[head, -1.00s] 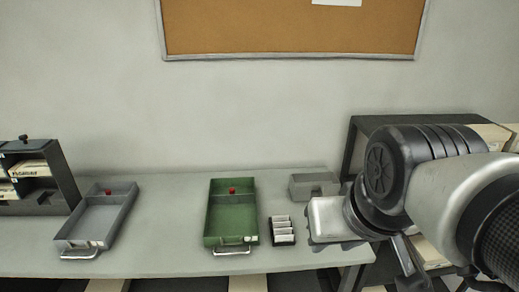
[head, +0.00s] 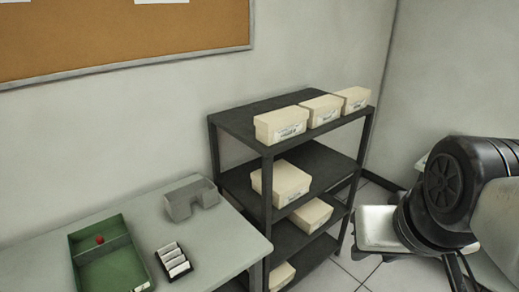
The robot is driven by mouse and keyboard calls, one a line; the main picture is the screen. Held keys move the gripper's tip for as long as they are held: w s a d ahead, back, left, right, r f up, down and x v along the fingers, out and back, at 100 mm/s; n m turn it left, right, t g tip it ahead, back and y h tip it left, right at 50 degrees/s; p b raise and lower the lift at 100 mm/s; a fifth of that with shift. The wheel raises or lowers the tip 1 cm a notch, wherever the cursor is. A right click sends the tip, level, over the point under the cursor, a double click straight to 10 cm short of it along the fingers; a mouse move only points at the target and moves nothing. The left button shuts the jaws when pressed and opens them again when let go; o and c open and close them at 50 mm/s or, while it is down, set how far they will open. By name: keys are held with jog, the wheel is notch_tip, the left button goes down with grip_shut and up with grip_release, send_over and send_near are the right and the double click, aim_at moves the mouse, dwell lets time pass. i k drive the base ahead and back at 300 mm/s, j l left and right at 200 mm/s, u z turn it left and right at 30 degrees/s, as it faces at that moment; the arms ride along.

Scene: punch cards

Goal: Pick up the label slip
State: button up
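Several white slips (head: 175,262) stand in a row in a small black holder (head: 161,256) on the table, just right of the green tray, at the lower left of the head view. They look like label slips, but they are too small to read. My arm is at the right edge, well to the right of the table and the slips. The end of my arm shows only partly, and its fingertips cannot be made out. I see nothing held there.
The green tray (head: 108,247) has a red knob (head: 99,240) in it. A grey notched block (head: 190,198) stands at the back of the table (head: 228,238). A dark shelf rack (head: 240,122) with several cream boxes (head: 281,125) stands right of the table.

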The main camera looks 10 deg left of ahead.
aim_at(169, 257)
jog(key=k+j+z, duration=0.15)
jog(key=j+z, duration=0.2)
jog(key=k+j+z, duration=0.15)
jog(key=j+z, duration=0.25)
jog(key=k+j, duration=0.4)
jog(key=j, duration=0.2)
